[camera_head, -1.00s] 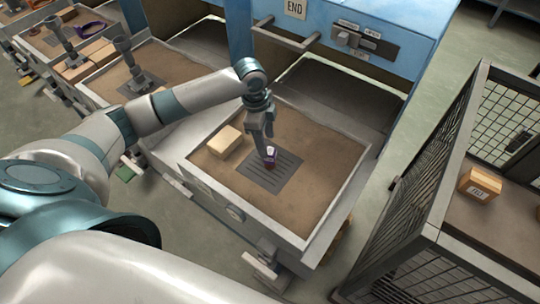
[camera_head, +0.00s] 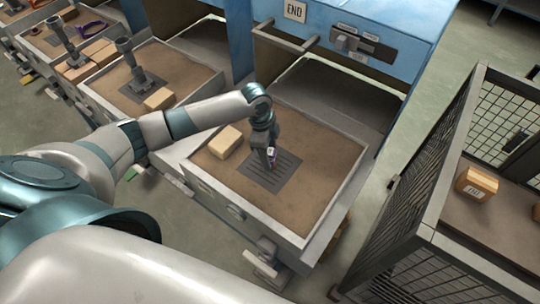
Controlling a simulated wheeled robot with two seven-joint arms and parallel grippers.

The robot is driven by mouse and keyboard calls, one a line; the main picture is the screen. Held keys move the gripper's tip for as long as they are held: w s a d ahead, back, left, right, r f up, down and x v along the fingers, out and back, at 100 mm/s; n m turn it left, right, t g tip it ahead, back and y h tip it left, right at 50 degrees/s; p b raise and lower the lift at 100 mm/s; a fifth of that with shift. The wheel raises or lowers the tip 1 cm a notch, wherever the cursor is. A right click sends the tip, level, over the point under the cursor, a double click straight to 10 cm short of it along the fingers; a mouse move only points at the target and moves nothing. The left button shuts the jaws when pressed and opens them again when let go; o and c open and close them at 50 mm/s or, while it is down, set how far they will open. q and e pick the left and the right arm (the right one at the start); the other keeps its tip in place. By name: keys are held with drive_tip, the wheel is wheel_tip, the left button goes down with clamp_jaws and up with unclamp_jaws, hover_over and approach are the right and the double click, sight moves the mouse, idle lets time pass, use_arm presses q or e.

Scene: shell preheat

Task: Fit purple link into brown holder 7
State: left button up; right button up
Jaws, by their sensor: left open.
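The gripper hides much of the link. A brown holder cannot be made out under it at this size. My right gripper does not show.
The slotted plate (camera_head: 286,172) lies in the drawer tray (camera_head: 315,195). A tan block (camera_head: 225,142) is left of the plate. A mesh cage (camera_head: 410,190) at right holds a box (camera_head: 477,183). Another drawer with a grey post (camera_head: 128,62) is at left.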

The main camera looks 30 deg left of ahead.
use_arm(q)
drive_tip(key=shift+d+f, duration=0.1)
drive_tip(key=shift+f, duration=0.85)
clamp_jaws()
drive_tip(key=shift+w+r, duration=0.1)
drive_tip(key=shift+r, duration=0.1)
drive_tip(key=shift+r, duration=0.55)
wheel_tip(320, 180, up, 2)
drive_tip(key=shift+r+b, duration=0.25)
drive_tip(key=shift+b, duration=0.45)
drive_tip(key=d+r+b, duration=0.1)
drive_tip(key=d+r, duration=0.2)
drive_tip(key=d, duration=0.3)
drive_tip(key=s+d+r+b, duration=0.1)
drive_tip(key=d+r, duration=0.3)
drive_tip(key=d, duration=0.1)
drive_tip(key=shift+d+b, duration=0.3)
drive_tip(key=shift+d, duration=0.05)
